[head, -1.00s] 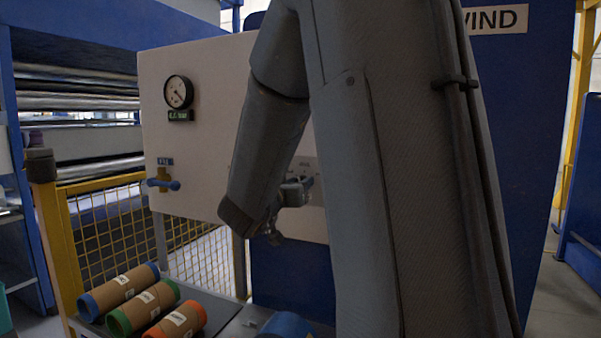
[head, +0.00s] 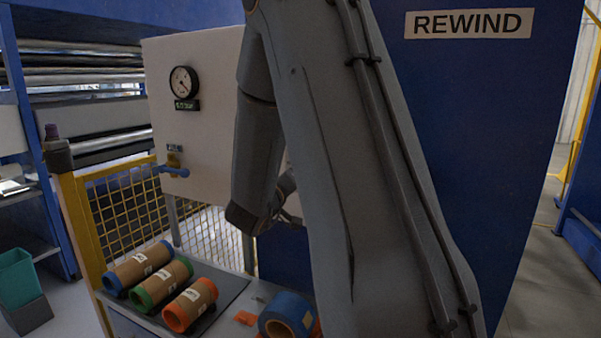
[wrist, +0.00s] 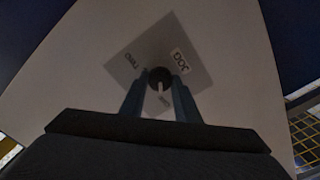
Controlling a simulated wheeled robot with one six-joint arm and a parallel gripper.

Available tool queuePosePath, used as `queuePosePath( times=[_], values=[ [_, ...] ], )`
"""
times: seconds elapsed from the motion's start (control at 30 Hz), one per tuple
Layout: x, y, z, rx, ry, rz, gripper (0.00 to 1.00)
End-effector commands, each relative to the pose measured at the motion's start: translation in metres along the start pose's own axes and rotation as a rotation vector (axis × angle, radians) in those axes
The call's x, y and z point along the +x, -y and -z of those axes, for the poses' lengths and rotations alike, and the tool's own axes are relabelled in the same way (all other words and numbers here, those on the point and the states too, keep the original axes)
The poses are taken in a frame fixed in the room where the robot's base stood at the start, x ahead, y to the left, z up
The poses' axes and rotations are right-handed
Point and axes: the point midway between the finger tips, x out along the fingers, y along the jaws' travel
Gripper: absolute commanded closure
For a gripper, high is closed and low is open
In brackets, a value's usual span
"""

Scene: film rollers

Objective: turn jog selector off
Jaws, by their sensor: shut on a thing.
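The jog selector (wrist: 159,76) is a small dark round knob with a pale pointer mark. It sits on a grey label plate (wrist: 202,76) on the white panel (wrist: 92,60). In the wrist view, the plate reads JOG at upper right and what looks like THRD at left. A third small label below the knob is too blurred to read. The pale mark points down toward that label. My gripper (wrist: 160,84) has one finger on each side of the knob and is shut on it. In the head view my arm hides the knob, plate and fingertips.
The panel carries a gauge (head: 184,83) and a blue-handled valve (head: 173,170). Below, several film cores (head: 190,304) lie on a dark mat, with a blue roll (head: 287,315) beside it. A yellow mesh guard (head: 125,215) stands at left. A blue REWIND cabinet (head: 480,130) is at right.

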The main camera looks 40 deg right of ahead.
Motion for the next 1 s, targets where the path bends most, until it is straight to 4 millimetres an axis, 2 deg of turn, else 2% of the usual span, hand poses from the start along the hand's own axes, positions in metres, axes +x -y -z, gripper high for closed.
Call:
queuePosePath(
  times=[0.53,0.57,0.67,1.0],
  values=[
    [0.0001,-0.0003,-0.002,-0.028,0.004,-0.001,0.93],
    [0.0001,-0.0003,-0.002,-0.028,0.004,-0.001,0.69],
    [0.0,-0.0001,-0.0016,-0.027,0.003,-0.001,0.53],
    [-0.0029,0.0009,0.0,-0.026,0.0,0.001,0.52]
  ],
)
